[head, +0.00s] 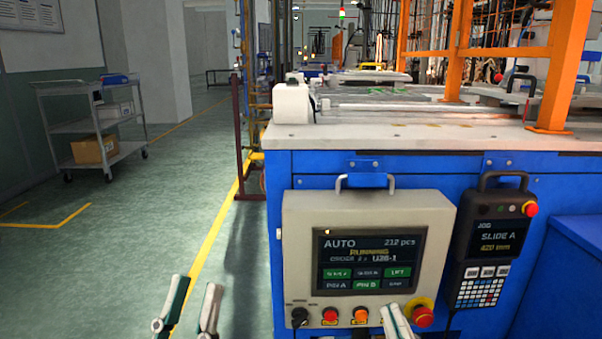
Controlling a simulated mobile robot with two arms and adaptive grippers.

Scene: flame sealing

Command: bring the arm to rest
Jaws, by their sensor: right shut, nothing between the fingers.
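My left gripper (197,287) shows at the bottom of the head view, left of the machine. Its two fingers stand apart with floor visible between them, and it is empty. My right gripper (394,312) shows at the bottom edge, in front of the lower right part of the grey control panel (300,240). Its fingers are together with nothing between them. It overlaps the panel next to the red emergency stop (423,316); I cannot tell whether it touches. The rest of both arms is out of view.
The panel screen (365,262) reads AUTO, RUNNING. A handheld jog pendant (487,245) hangs to its right on the blue machine (400,168). Orange posts (562,65) rise from the machine top. A grey cart (120,152) stands far left. The floor (120,265) at left is clear.

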